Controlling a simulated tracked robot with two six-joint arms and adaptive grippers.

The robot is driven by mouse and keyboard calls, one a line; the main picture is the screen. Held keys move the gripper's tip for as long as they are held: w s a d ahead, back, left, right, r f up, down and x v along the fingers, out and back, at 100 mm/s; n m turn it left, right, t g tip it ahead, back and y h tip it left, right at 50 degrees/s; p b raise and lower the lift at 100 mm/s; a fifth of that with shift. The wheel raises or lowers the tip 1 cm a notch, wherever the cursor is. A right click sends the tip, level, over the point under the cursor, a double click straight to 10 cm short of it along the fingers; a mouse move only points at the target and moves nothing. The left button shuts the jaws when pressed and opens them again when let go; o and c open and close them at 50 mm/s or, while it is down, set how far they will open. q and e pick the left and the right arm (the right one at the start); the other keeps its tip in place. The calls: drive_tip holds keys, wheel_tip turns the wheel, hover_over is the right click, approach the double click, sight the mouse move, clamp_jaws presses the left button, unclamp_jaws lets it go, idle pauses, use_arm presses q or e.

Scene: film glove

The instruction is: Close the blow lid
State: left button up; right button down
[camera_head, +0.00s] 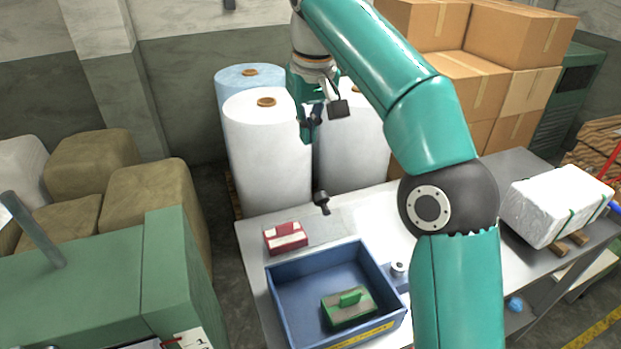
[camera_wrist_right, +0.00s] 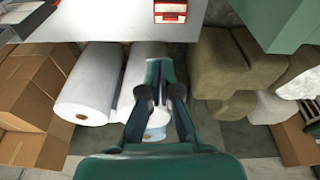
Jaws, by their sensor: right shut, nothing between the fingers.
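I cannot make out with certainty which part is the blow lid. A green machine (camera_head: 95,280) with a flat top and a slanting grey-green bar (camera_head: 32,228) stands at the lower left in the head view. A green block, likely the same machine, shows at the upper right in the wrist view (camera_wrist_right: 285,22). My right gripper (camera_head: 312,132) hangs in front of the white film rolls, well apart from the machine. It also shows in the right wrist view (camera_wrist_right: 162,92), shut and empty. My left gripper is not in view.
A metal table (camera_head: 252,238) holds a red-and-white pack (camera_head: 286,236), a blue bin (camera_head: 283,300) with a green-topped item (camera_head: 348,306) inside, and a white bale (camera_head: 550,205). White film rolls (camera_head: 262,150), brown bales (camera_head: 150,200) and stacked cartons (camera_head: 470,85) stand around.

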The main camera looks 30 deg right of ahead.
sight(318, 222)
wheel_tip(318, 222, down, 10)
drive_tip(key=s+b, duration=0.2)
drive_tip(key=b, duration=0.1)
drive_tip(key=shift+s, duration=0.2)
idle(0.3)
